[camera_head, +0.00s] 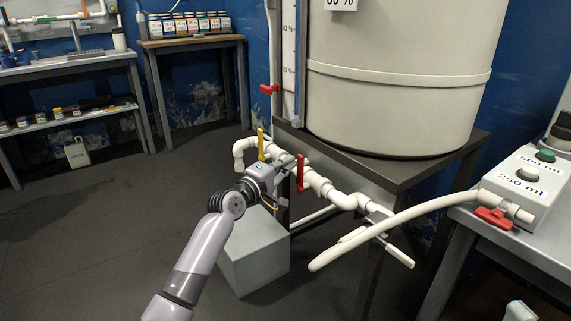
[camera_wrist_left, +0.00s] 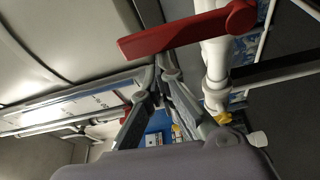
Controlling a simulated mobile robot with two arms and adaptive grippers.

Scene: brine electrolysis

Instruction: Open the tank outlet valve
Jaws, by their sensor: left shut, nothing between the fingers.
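A red lever handle (camera_head: 300,172) stands upright on the white pipe (camera_head: 318,184) in front of the big white tank (camera_head: 400,95). A yellow handle (camera_head: 261,144) stands upright on the same pipework, further left. My left gripper (camera_head: 292,163) reaches in from the lower left, with its fingertips close to the red handle. In the left wrist view the red lever (camera_wrist_left: 178,34) crosses just beyond the fingertips (camera_wrist_left: 160,72). The gripper is shut and empty; I cannot tell whether it touches the lever. My right gripper is out of view.
The tank rests on a dark metal stand (camera_head: 405,170). A grey box (camera_head: 254,258) sits on the floor below the pipe. A pale hose (camera_head: 400,220) runs to a control box (camera_head: 522,180) at right, beside another red handle (camera_head: 493,218). Open floor lies at left.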

